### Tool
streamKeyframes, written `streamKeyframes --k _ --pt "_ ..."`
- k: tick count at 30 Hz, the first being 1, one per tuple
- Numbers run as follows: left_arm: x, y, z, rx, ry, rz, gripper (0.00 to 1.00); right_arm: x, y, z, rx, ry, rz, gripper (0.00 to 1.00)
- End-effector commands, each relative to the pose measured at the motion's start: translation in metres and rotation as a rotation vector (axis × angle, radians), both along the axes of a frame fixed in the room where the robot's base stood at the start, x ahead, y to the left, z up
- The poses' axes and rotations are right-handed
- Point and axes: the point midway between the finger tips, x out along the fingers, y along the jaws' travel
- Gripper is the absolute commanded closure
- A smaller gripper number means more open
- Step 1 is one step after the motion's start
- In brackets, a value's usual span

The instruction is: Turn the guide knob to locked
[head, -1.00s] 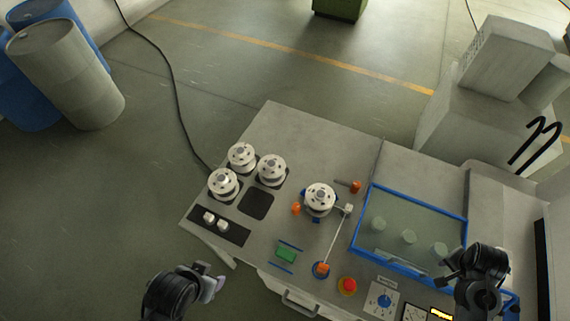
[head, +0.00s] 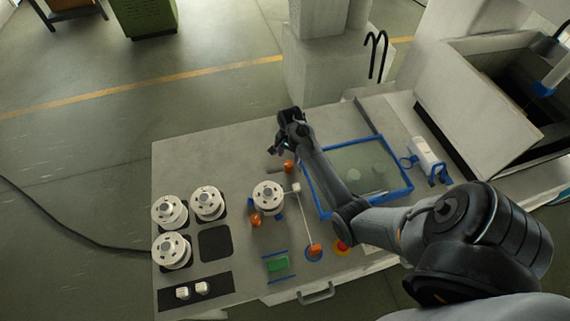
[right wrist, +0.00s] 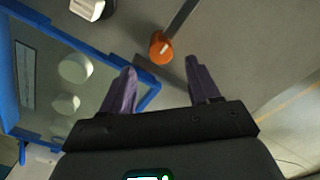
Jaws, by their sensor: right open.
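An orange knob (head: 289,166) with a pale mark on top stands on the machine table, just behind the spool in the middle. It is the knob nearest my right gripper; I see no label naming it the guide knob. The knob also shows in the right wrist view (right wrist: 160,47), ahead of and between the fingers, apart from them. My right gripper (head: 280,148) is open and empty, above and just behind the knob; its two fingers also show in the right wrist view (right wrist: 161,82). My left gripper is out of view.
A blue-framed clear cover (head: 310,189) lies right of the knob, under my right arm. Several white spools stand at left. The table's back left is clear.

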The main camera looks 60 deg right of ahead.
Motion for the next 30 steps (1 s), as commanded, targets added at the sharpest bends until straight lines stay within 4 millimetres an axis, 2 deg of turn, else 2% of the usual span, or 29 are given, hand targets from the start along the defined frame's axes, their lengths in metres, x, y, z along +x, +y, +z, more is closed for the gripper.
streamKeyframes --k 6,12,18,26,30 --pt "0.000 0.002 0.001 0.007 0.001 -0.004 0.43 0.000 0.001 -0.036 0.001 0.001 0.001 0.39" --pt "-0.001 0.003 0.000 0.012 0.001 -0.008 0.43 0.000 0.001 -0.059 0.001 0.001 0.003 0.39" --pt "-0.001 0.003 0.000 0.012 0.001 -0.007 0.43 0.000 0.001 -0.069 0.000 0.000 0.002 0.39" --pt "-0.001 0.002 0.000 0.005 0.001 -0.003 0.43 0.000 0.001 -0.069 -0.001 -0.001 0.002 0.39" --pt "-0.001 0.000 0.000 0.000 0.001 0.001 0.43 0.000 0.001 -0.069 -0.001 -0.001 0.003 0.57"
